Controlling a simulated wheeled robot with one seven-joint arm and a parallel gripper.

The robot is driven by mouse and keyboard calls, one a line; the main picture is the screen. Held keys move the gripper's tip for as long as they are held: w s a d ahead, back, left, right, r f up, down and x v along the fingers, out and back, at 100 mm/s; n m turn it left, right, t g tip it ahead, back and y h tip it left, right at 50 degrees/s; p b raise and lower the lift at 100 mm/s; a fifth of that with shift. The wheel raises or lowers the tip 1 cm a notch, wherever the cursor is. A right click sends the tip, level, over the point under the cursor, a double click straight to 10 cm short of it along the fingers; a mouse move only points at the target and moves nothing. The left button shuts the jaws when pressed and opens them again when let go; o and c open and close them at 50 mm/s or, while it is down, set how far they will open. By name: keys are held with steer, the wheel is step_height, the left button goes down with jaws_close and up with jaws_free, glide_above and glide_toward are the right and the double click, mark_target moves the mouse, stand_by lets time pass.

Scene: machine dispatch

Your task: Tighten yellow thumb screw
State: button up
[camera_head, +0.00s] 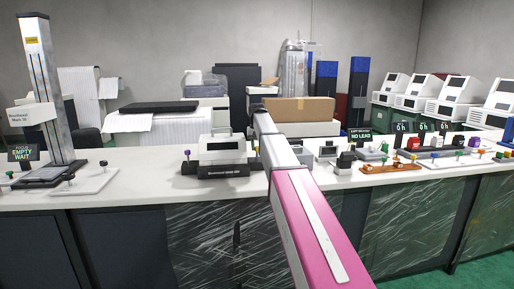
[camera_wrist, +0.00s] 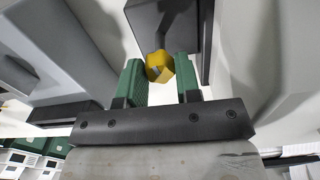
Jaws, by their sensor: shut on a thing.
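The yellow thumb screw (camera_wrist: 158,66) shows in the wrist view, between the green fingertips of my gripper (camera_wrist: 160,72). My gripper is shut on it. The screw sits against the dark grey part of a machine (camera_wrist: 170,28), just below its underside in the picture. In the head view my pink and grey arm reaches over the counter, and the gripper and this screw are hidden or too small to make out.
A white counter (camera_head: 110,199) runs across the head view. A white device on a black base (camera_head: 222,171) stands left of my arm. A tall column (camera_head: 45,95) is at the far left. Small coloured fixtures and an orange plate (camera_head: 390,168) crowd the right.

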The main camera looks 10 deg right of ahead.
mark_target(257, 147)
steer(key=m, duration=0.5)
steer(key=shift+m, duration=0.3)
steer(key=m, duration=0.5)
steer(key=shift+d, duration=0.1)
steer(key=m, duration=0.5)
steer(key=shift+m, duration=0.4)
steer(key=m, duration=0.5)
steer(key=shift+m, duration=0.3)
steer(key=o, duration=0.9)
steer(key=shift+s, duration=0.1)
steer(key=shift+o, duration=0.2)
step_height(257, 147, up, 11)
